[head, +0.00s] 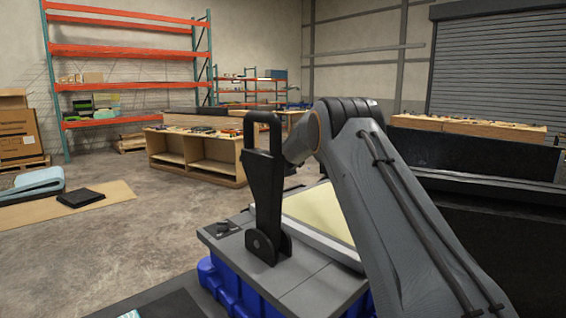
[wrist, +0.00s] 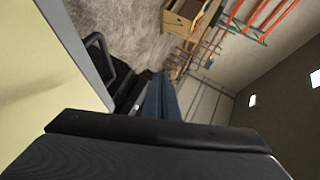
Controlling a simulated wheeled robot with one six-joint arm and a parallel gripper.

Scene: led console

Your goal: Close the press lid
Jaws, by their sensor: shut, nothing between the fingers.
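The press (head: 295,292) stands at the lower middle of the head view, with a grey top over a blue base. A black handle (head: 265,190) stands upright on its near left part; it also shows in the wrist view (wrist: 97,57). A pale yellow panel (head: 318,212) with a light grey border lies beside the handle, and it fills the left of the wrist view (wrist: 45,85). Which part is the lid, I cannot tell for certain. My gripper (wrist: 158,131) is shut and empty, dark across the bottom of the wrist view; my arm hides it in the head view.
A long black unit (head: 480,185) stands to the right behind my arm. A wooden shelf bench (head: 197,155) and orange racks (head: 125,52) are farther back. A cardboard box (head: 18,132) is at far left.

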